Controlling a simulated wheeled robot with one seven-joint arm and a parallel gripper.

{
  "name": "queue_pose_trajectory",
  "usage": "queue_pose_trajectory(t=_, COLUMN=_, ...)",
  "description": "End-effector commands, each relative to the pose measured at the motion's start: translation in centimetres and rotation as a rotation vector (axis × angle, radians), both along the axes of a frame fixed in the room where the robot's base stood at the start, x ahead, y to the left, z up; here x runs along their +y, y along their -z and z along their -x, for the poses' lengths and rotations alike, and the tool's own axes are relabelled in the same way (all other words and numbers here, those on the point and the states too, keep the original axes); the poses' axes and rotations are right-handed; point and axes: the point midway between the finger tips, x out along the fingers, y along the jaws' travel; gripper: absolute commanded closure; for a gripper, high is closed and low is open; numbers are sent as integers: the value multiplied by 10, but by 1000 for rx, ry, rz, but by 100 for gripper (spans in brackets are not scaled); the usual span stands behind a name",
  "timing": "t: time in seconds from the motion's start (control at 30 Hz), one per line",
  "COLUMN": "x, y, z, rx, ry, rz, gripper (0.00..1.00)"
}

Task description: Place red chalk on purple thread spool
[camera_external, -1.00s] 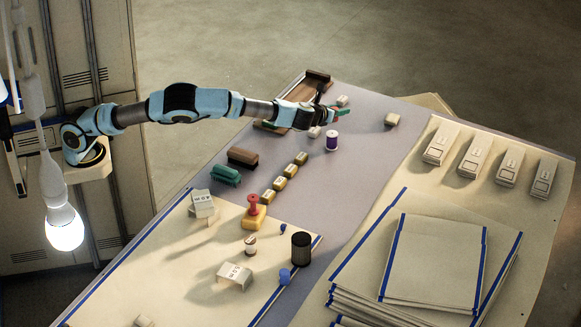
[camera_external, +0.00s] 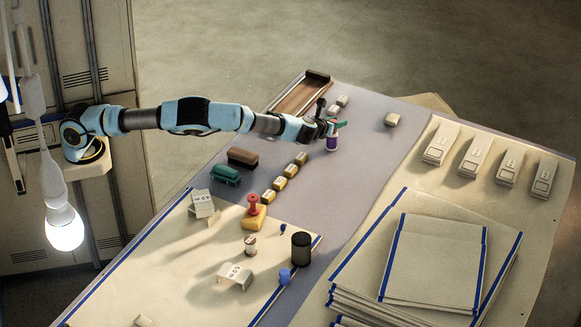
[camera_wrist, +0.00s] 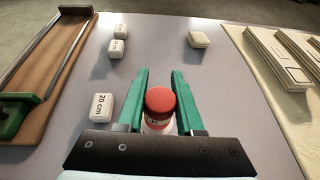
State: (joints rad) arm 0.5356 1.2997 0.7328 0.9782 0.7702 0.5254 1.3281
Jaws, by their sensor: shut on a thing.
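My gripper (camera_external: 335,125) has green fingers and is just above the purple thread spool (camera_external: 332,145). In the wrist view my gripper (camera_wrist: 160,85) is shut on the red chalk (camera_wrist: 160,99), a short red cylinder between the two fingers. A pale round edge shows just under the chalk in the wrist view; I cannot tell whether it is the spool's top or whether the chalk touches it. In the external view the spool stands upright on the table, its top covered by the fingers, and the chalk is too small to make out.
White blocks lie near the wooden tray (camera_external: 300,95), one of them the "20 cm" block (camera_wrist: 102,107). Another pale block (camera_external: 391,119) sits to the right. A row of yellow blocks (camera_external: 280,183) lies nearer. The grey table is clear right of the spool.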

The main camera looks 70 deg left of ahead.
Motion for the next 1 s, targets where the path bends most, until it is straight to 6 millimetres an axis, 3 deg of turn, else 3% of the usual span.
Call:
queue_pose_trajectory(t=0.37, x=0, y=6, z=0, rx=-1, ry=0, rz=0, gripper=100)
queue_pose_trajectory(t=0.4, x=0, y=6, z=0, rx=-1, ry=0, rz=0, gripper=63)
queue_pose_trajectory(t=0.6, x=0, y=5, z=0, rx=-2, ry=-1, rz=1, gripper=41)
queue_pose_trajectory(t=0.67, x=0, y=5, z=0, rx=-2, ry=-1, rz=1, gripper=34)
queue_pose_trajectory(t=1.0, x=-2, y=0, z=1, rx=-2, ry=1, rz=0, gripper=34)
